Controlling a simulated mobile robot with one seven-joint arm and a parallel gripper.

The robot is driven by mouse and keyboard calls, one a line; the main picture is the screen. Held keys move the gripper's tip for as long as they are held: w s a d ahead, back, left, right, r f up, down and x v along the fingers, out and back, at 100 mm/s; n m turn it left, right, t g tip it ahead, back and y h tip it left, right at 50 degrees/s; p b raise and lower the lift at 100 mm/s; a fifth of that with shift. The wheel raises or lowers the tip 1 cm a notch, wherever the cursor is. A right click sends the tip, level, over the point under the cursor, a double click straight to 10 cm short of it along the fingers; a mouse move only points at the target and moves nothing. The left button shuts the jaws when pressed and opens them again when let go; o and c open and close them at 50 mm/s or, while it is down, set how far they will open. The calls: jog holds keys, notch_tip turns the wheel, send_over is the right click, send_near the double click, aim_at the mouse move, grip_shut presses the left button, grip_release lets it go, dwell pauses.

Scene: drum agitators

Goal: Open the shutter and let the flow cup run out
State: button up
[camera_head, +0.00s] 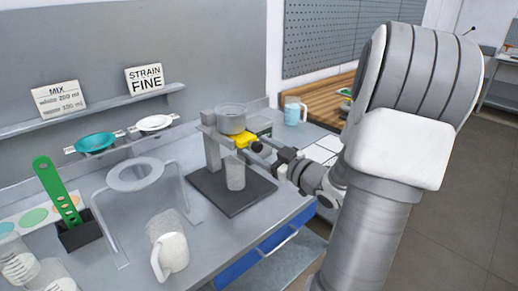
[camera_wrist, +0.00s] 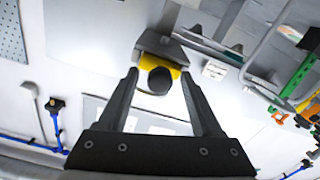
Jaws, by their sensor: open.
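The metal flow cup (camera_head: 231,121) sits in a grey stand above a dark base plate (camera_head: 216,196). Its yellow shutter (camera_head: 242,139) is just under the cup, with a round black knob (camera_head: 257,147) on the side toward my arm. A clear beaker (camera_head: 235,175) stands upright below the cup. My gripper (camera_head: 268,153) is at the knob. In the wrist view the knob (camera_wrist: 159,83) and part of the yellow shutter (camera_wrist: 148,62) show between the two spread fingers of my open gripper (camera_wrist: 159,74). I cannot tell whether any finger touches the knob.
A white jug (camera_head: 168,252) and a ring stand (camera_head: 135,178) are left of the flow cup stand. A green perforated strip (camera_head: 56,190) stands in a black holder. A teal bowl (camera_head: 95,142) and a white bowl (camera_head: 154,122) sit at the shelf. A light-blue mug (camera_head: 293,113) is behind.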

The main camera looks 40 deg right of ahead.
jog(key=shift+w, duration=0.15)
jog(key=shift+c, duration=0.3)
grip_shut()
dwell(1.1)
